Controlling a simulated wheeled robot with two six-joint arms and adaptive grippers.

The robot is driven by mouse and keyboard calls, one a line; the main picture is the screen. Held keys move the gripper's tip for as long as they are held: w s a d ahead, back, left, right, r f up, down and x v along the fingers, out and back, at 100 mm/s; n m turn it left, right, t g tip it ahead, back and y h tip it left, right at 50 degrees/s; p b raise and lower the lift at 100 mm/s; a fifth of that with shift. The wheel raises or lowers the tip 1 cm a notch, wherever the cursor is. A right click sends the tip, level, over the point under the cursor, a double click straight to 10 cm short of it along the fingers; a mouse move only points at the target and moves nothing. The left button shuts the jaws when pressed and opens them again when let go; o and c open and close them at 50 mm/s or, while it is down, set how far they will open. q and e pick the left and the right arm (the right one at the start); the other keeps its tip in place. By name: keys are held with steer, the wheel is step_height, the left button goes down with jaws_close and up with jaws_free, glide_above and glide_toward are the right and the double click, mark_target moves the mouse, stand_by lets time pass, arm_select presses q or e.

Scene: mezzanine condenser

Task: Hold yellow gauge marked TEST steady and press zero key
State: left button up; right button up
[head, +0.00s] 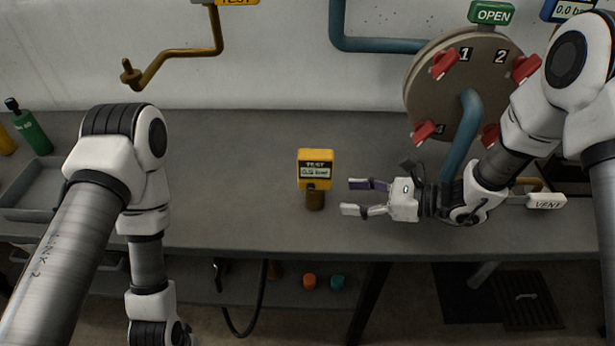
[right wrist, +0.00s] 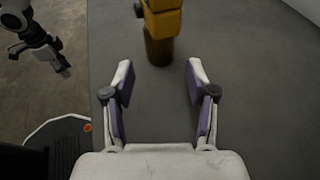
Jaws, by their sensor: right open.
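The yellow gauge marked TEST (head: 315,158) stands upright on the grey bench on a short brown base, its small display facing me. Its zero key is too small to make out. In the right wrist view the yellow gauge (right wrist: 161,20) is cut off by the top edge, just beyond the fingertips. My right gripper (head: 354,197) is open and empty to the right of the gauge, with its fingers pointing at it and apart from it. Its two fingers also show in the right wrist view (right wrist: 159,72). My left arm hangs at the left, and its gripper is outside the head view.
The grey bench (head: 236,190) is clear around the gauge. A grey tray (head: 36,190) and a green bottle (head: 33,132) are at the far left. A round plate with red valve handles (head: 444,64) and a blue pipe (head: 462,140) stand behind my right arm.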

mark_target(320, 195)
steer(key=b+x, duration=0.1)
steer(key=x, duration=0.5)
steer(key=shift+a+f, duration=0.25)
arm_select(q)
steer(key=shift+f+b, duration=0.3)
steer(key=shift+f, duration=0.8)
arm_select(e)
steer(key=shift+w+a+f, duration=0.1)
steer(key=shift+w+a, duration=0.2)
steer(key=shift+a, duration=0.35)
arm_select(q)
steer(key=shift+a, duration=0.1)
arm_select(e)
steer(key=c, duration=0.7)
steer(key=shift+o, duration=0.2)
arm_select(q)
jaws_close()
stand_by(0.7)
